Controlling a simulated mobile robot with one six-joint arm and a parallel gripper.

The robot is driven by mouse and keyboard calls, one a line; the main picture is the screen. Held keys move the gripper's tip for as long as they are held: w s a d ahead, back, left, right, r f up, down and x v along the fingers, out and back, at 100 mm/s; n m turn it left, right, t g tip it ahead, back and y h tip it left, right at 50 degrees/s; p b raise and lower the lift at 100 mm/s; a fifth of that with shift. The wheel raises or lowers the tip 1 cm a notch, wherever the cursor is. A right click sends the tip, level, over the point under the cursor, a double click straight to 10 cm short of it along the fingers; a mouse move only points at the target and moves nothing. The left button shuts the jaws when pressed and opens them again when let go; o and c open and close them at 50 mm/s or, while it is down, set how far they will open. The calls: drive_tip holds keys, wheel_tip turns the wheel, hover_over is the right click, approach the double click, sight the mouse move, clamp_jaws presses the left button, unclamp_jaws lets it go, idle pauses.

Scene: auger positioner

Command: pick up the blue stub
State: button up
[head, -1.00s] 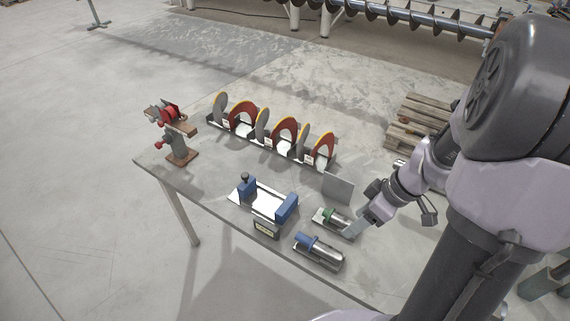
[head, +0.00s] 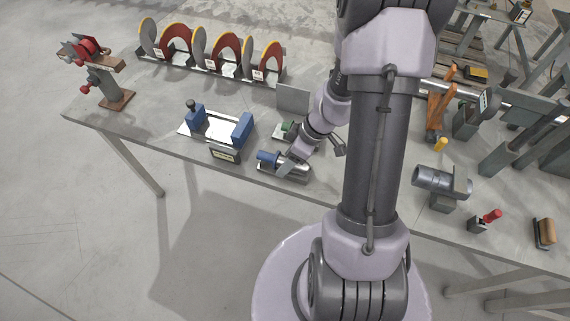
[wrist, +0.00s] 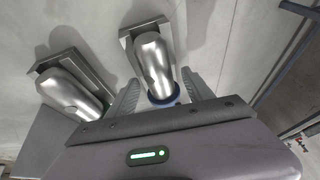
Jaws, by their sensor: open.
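The blue stub (head: 268,157) is the blue end of a silver cylinder lying in a small metal cradle (head: 297,178) near the table's front edge. My gripper (head: 283,168) is low at this cradle, just beside the blue end. In the wrist view my gripper (wrist: 160,77) is open, with one finger on each side of the silver cylinder. A bit of the blue stub (wrist: 164,101) shows between the finger bases; my gripper's body hides the rest. Whether the fingers touch it I cannot tell.
A green stub (head: 288,127) lies in a similar cradle just behind, close to my wrist. A vise-like fixture with blue jaws (head: 242,129) stands to the left. A grey plate (head: 293,97) stands upright behind. Tools and metal parts crowd the table's right side.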

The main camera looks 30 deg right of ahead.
drive_tip(key=shift+r, duration=0.1)
clamp_jaws()
idle(1.2)
